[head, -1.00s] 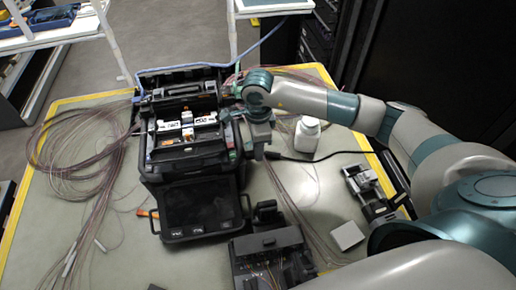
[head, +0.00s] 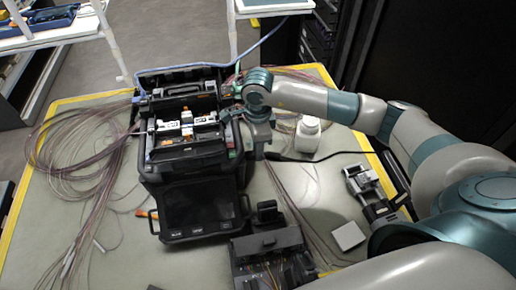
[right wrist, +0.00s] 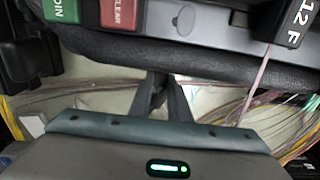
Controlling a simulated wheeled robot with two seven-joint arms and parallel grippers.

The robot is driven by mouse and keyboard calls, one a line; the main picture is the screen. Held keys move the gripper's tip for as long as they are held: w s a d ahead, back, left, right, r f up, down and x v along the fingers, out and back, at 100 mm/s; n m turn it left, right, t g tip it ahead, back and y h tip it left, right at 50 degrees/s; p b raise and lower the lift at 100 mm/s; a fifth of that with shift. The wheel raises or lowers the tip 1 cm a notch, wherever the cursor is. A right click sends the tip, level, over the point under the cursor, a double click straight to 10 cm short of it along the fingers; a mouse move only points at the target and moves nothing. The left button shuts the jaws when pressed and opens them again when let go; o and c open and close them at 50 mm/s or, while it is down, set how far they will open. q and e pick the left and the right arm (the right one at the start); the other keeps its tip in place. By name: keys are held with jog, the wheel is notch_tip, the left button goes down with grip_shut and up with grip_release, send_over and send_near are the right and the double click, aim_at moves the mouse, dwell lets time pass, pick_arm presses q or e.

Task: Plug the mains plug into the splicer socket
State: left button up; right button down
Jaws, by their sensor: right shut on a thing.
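The splicer (head: 195,205) is a black case with an open top and a screen on its front, standing left of centre on the table. My right gripper (head: 258,156) points down close beside the splicer's right side and is shut. A black cable (head: 310,159) runs right from its fingertips, so it appears to hold the mains plug. The plug itself is mostly hidden by the fingers. In the right wrist view, the dark fingers (right wrist: 158,100) come together just below the splicer's edge (right wrist: 200,50). The socket is not visible, and I cannot tell whether the plug touches it. My left gripper is not in view.
A white bottle (head: 307,135) stands right of the gripper, behind the cable. A black device (head: 268,250) stands in front, with a small grey block (head: 348,236) and a metal tool (head: 366,184) to the right. Loose fibres (head: 75,150) cover the table's left side.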

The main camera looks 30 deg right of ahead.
jog(key=shift+a+f+b, duration=0.15)
jog(key=shift+a+b, duration=0.05)
jog(key=shift+b, duration=0.15)
